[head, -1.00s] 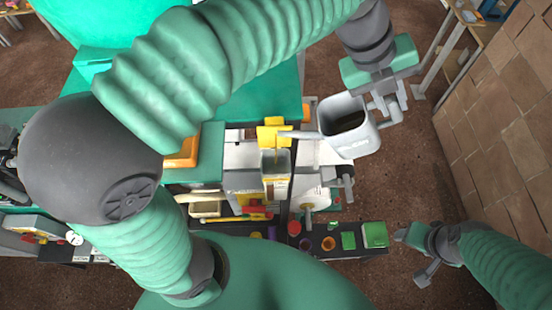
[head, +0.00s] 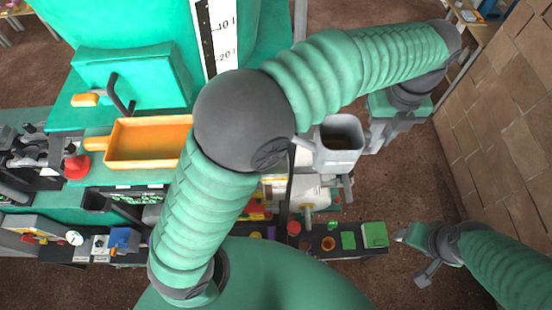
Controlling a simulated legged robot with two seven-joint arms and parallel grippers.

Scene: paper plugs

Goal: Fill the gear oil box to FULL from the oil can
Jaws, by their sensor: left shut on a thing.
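The oil can (head: 340,157) is a light grey open-topped jug with dark oil inside, right of centre. Its spout points left, and the spout's tip is close to my left elbow in the picture. My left gripper (head: 372,136) is shut on the can's right side, at its handle. The can looks about upright, and I see no stream of oil. The gear oil box is hidden behind my left elbow and forearm, so its level cannot be read. My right gripper (head: 411,256) is at the lower right, open and empty, away from the can.
A green machine with an orange tray (head: 148,160) fills the left and middle. A black shelf (head: 376,249) with small coloured pieces and a green block (head: 374,233) lies below the can. A brown panelled wall (head: 505,120) stands at right. Brown floor is clear between.

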